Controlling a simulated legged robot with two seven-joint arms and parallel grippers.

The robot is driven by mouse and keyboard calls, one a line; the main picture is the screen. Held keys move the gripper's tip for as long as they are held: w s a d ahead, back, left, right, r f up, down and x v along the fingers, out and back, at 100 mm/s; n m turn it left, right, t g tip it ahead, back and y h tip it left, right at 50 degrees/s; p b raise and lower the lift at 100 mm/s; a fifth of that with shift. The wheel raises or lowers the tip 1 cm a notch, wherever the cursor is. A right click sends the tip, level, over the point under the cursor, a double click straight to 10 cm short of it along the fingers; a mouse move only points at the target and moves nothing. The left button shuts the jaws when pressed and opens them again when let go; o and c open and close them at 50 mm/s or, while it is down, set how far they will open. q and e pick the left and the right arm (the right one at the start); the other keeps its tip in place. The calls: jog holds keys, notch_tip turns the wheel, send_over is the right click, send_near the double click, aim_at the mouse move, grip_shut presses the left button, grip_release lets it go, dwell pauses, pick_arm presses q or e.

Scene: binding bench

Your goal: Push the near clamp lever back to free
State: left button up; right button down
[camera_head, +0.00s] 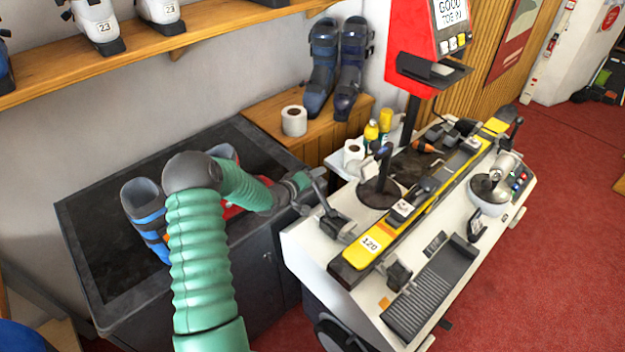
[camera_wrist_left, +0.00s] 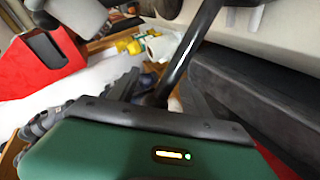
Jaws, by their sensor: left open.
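The near clamp (camera_head: 337,226) is a dark block on the white bench's near left edge. Its dark lever (camera_head: 323,200) slants up and left from it. My left gripper (camera_head: 304,189) is at the lever's upper end, just left of the bench. It is open; whether it touches the lever is too small to tell. In the left wrist view a black rod (camera_wrist_left: 186,52), likely this lever, runs down toward the dark edge of my green gripper body. The fingers there are hard to make out. My right gripper is in neither view.
A yellow ski (camera_head: 369,243) lies along the bench. Another knobbed lever (camera_head: 382,166) stands beyond it, near the red display (camera_head: 411,50). A grey ribbed plate (camera_head: 432,290) is at the front. A dark bench (camera_head: 85,225) with blue boots (camera_head: 145,215) lies left, under my arm.

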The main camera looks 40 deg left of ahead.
pick_arm(q)
jog(key=shift+s+a+r, duration=0.1)
jog(key=shift+s, duration=0.25)
jog(key=v, duration=1.6)
jog(key=shift+d, duration=0.25)
